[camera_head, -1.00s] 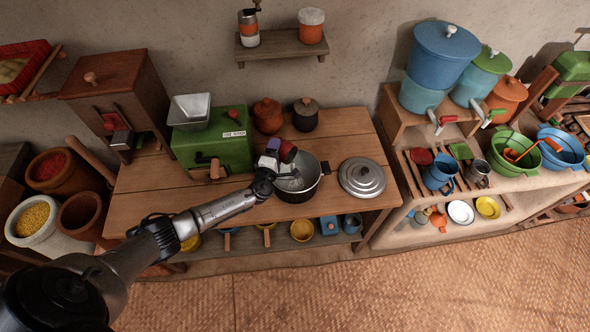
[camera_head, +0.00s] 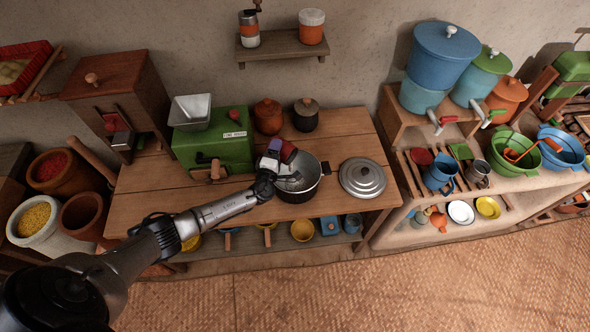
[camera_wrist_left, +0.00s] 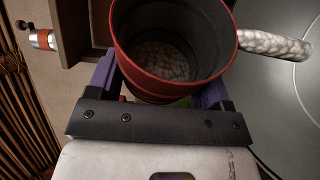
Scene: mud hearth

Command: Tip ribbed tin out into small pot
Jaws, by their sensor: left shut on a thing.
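The ribbed tin (camera_head: 288,152), dark red outside, is in my left gripper (camera_head: 276,155), over the left part of the small pot (camera_head: 310,188). The pot is dark with a grey inside and stands on the wooden bench. In the left wrist view, the purple fingers of my left gripper (camera_wrist_left: 152,88) are shut on both sides of the tin (camera_wrist_left: 172,88). Pale lumpy contents (camera_wrist_left: 165,60) lie at its bottom. A pale lumpy stream (camera_wrist_left: 275,46) runs from its rim over a grey surface. My right gripper is not in view.
A grey lid (camera_head: 362,178) lies right of the pot. A green mill (camera_head: 215,145) stands to the left. Two lidded jars, brown (camera_head: 268,116) and dark (camera_head: 306,115), stand behind. The bench front edge is free.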

